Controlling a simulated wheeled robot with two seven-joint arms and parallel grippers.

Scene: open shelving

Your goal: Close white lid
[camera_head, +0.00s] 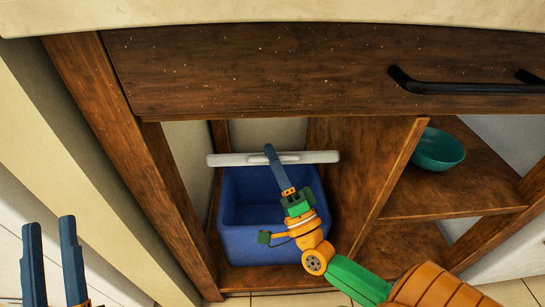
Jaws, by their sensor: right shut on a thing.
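A blue bin (240,240) stands in the left bay of the wooden shelving, its top open. Its white lid (228,160) shows as a narrow bar along the bin's back edge, seen nearly edge-on, so it looks raised. My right gripper (269,150) reaches over the bin from the lower right, with its blue fingers across the middle of the lid. It is shut on the lid; the exact contact is partly hidden by the fingers. My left gripper (52,222) is at the lower left, outside the shelving, with its two fingers apart and nothing between them.
A wooden drawer front (250,75) with a black handle (460,87) overhangs the bay. A wooden divider (385,190) stands right of the bin. A teal bowl (437,150) sits on the shelf beyond it. A wooden post (135,150) bounds the bay at left.

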